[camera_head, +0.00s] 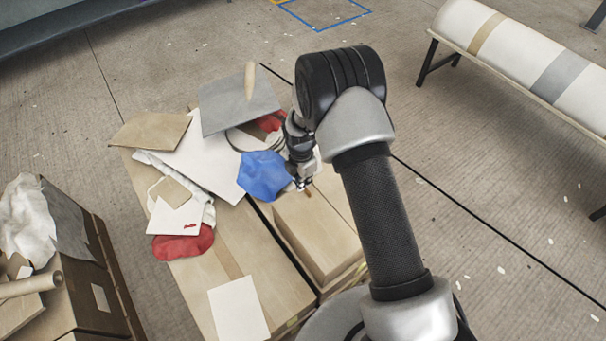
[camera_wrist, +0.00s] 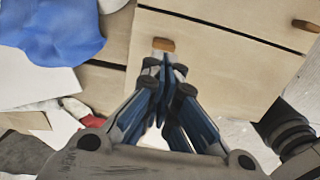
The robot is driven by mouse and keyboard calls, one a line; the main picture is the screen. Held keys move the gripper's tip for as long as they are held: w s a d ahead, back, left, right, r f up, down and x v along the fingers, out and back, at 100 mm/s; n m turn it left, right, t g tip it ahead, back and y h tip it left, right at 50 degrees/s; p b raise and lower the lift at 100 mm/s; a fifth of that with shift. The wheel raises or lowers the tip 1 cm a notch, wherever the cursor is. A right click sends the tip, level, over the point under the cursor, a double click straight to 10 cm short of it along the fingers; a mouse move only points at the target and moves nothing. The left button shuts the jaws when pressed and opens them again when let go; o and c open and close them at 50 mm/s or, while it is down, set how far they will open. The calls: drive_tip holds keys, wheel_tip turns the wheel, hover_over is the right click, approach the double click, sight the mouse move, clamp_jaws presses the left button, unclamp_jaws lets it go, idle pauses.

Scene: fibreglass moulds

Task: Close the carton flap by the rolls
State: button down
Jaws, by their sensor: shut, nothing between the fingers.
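My gripper (camera_head: 303,184) is shut and empty, low over a pale brown carton (camera_head: 315,240) in the head view. A dark gap runs between this panel and another pale panel (camera_wrist: 250,12) beyond, which has a second brown tab (camera_wrist: 306,25). I cannot tell which panel is the flap. A long white roll with bands (camera_head: 520,45) lies on a stand at the upper right.
A blue cloth (camera_head: 262,175) lies just left of my gripper, among boards, papers and red cloths (camera_head: 185,245) on neighbouring cartons. Another carton (camera_head: 85,290) at the left edge holds white crumpled sheeting (camera_head: 28,220) and a tube (camera_head: 30,285). Floor at right is mostly clear.

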sight(305, 197)
drive_tip(key=shift+w+d+f+b, duration=0.1)
drive_tip(key=shift+f+b, duration=0.35)
drive_tip(key=shift+f, duration=1.45)
drive_tip(key=shift+d+f+b, duration=0.15)
drive_tip(key=shift+f+b, duration=0.5)
drive_tip(key=shift+f, duration=0.2)
drive_tip(key=shift+r, duration=0.1)
drive_tip(key=shift+r+p, duration=0.3)
drive_tip(key=shift+p, duration=0.1)
wheel_tip(305, 197, up, 14)
drive_tip(key=p, duration=0.4)
drive_tip(key=shift+p, duration=0.3)
drive_tip(key=shift+w, duration=0.1)
